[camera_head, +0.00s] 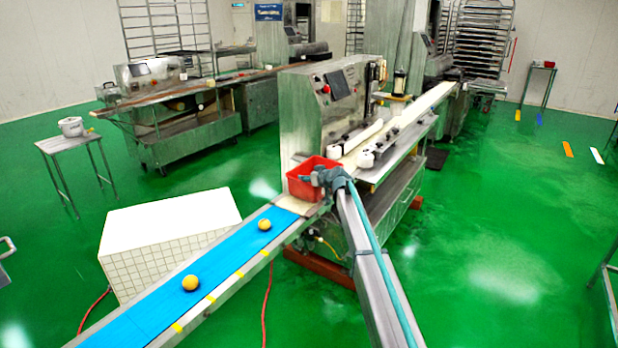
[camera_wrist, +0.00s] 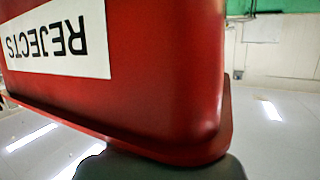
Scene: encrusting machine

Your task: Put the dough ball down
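Two yellow-orange dough balls lie apart on the blue conveyor belt (camera_head: 158,311) in the head view: the far dough ball (camera_head: 264,224) and the near dough ball (camera_head: 190,283). A red bin (camera_head: 300,187) stands at the belt's far end, beside the machine. My gripper (camera_head: 318,177) is at the bin's right side, its end over or against the rim. In the wrist view the red bin (camera_wrist: 150,95) fills much of the picture, with an upside-down "REJECTS" label. The bin hides my fingertips there. I cannot see whether a dough ball is between the fingers.
The steel encrusting machine (camera_head: 318,105) stands just behind the bin, with white rollers (camera_head: 368,158) at its right. A white tiled block (camera_head: 165,240) is left of the belt. A red cable (camera_head: 266,300) lies on the floor. The green floor at right is mostly clear.

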